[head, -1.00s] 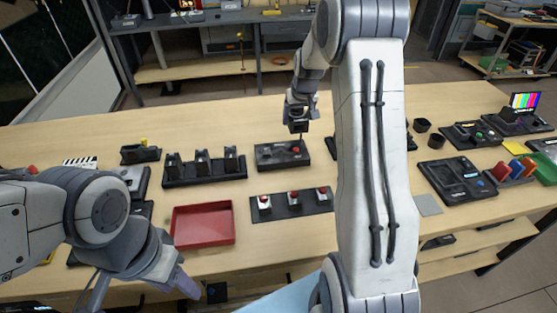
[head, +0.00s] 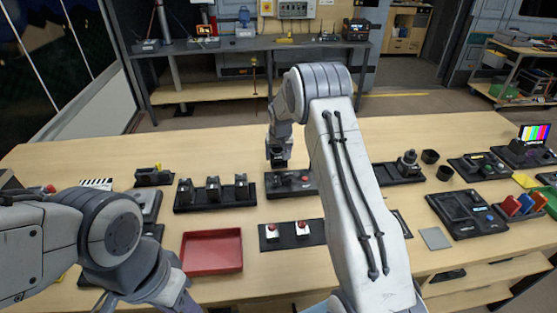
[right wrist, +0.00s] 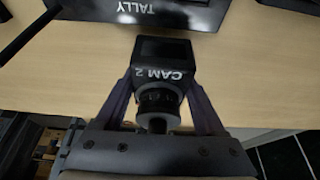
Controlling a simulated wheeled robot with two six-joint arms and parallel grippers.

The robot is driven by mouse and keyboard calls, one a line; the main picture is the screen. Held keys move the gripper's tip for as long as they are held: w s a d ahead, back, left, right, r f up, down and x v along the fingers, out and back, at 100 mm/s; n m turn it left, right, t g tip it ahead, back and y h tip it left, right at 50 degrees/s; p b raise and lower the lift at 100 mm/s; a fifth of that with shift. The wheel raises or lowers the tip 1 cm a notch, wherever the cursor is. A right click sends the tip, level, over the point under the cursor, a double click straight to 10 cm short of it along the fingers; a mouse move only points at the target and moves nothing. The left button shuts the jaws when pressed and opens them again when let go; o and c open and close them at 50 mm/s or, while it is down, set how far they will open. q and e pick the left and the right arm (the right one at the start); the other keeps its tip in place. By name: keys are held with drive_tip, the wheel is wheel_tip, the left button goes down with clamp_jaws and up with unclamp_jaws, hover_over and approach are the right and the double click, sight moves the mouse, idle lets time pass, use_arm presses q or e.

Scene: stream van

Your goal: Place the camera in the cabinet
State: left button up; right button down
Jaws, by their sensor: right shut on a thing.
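A small dark camera marked CAM 2 (right wrist: 165,62) is gripped between the two fingers of my right gripper (right wrist: 163,100) in the right wrist view. Its round lens end points toward the gripper's palm. In the head view my right gripper (head: 278,160) hangs just above the far-left part of a dark panel with a red button (head: 292,184); the camera is hard to make out there. My left gripper, at the lower left, is largely cut off by the bottom edge. A tan cabinet (head: 405,38) stands beyond the back bench, right of centre; I cannot tell whether it is the task's cabinet.
On the table are a red tray (head: 212,252), a rack with three dark devices (head: 215,193), a red-button strip (head: 290,235) and dark panels at right (head: 466,212). A plate marked TALLY (right wrist: 145,10) lies beyond the camera. The table's back strip is clear.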

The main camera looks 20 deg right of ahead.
sight(278, 162)
wheel_tip(278, 162, down, 2)
drive_tip(key=shift+f+p, duration=0.2)
drive_tip(key=shift+p, duration=0.15)
drive_tip(key=shift+f, duration=0.25)
drive_tip(key=shift+f, duration=0.2)
unclamp_jaws()
drive_tip(key=shift+r, duration=0.2)
drive_tip(key=shift+s+r, duration=0.1)
drive_tip(key=shift+r, duration=0.2)
drive_tip(key=b+v, duration=0.2)
drive_tip(key=v, duration=0.9)
